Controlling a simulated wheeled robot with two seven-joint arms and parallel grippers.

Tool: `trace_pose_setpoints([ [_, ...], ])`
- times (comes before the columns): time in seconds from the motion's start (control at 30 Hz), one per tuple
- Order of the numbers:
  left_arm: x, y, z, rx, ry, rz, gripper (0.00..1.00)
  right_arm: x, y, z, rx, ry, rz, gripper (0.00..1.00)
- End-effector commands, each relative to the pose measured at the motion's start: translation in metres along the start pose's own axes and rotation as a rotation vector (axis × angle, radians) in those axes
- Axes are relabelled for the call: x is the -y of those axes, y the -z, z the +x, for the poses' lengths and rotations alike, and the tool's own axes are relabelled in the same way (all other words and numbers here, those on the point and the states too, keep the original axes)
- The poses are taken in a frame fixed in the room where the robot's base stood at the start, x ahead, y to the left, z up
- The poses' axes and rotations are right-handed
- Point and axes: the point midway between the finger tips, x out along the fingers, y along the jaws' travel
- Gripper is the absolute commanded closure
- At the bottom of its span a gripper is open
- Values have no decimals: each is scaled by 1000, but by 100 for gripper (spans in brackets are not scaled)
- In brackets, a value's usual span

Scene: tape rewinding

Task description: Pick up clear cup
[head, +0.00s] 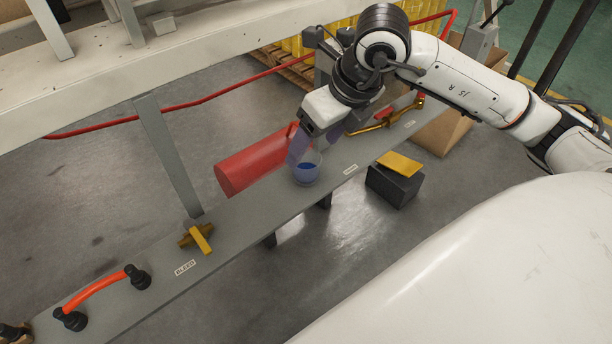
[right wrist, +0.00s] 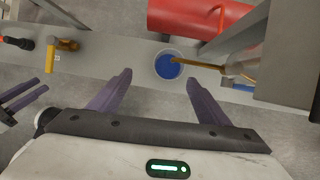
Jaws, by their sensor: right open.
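The clear cup (head: 307,169) stands upright on the grey beam, with blue at its bottom. It also shows in the right wrist view (right wrist: 168,66), just ahead of the fingertips and between their lines. My right gripper (head: 308,146) is open, with purple fingers, and sits at the cup in the head view. In the right wrist view my right gripper (right wrist: 157,80) has its two fingers spread wide with nothing between them. Whether a finger touches the cup cannot be told. My left gripper does not show in the head view.
The grey beam (head: 240,205) carries a yellow valve handle (head: 201,238), an orange handle (head: 95,289) and a brass pipe (head: 385,122) near the cup. A red cylinder (head: 243,165) lies behind it. A dark box with a yellow top (head: 395,183) stands in front.

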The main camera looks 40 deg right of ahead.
Motion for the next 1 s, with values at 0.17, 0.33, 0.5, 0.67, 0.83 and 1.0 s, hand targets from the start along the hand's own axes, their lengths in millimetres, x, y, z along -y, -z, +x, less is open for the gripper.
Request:
trace_pose_setpoints([
  [0.17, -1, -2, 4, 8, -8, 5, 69, 18, -2, 8, 9, 69, 13, 30],
  [0.33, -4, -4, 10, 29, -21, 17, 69, 18, -2, 35, 7, 64, 13, 30],
  [0.5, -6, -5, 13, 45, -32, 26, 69, 18, -3, 52, 9, 63, 10, 30],
  [0.67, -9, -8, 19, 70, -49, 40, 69, 17, -5, 77, 8, 60, 11, 30],
  [0.83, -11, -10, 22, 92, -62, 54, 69, 18, -6, 96, 9, 62, 11, 30],
  [1.0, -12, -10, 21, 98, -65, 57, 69, 19, -7, 99, 11, 63, 10, 30],
])
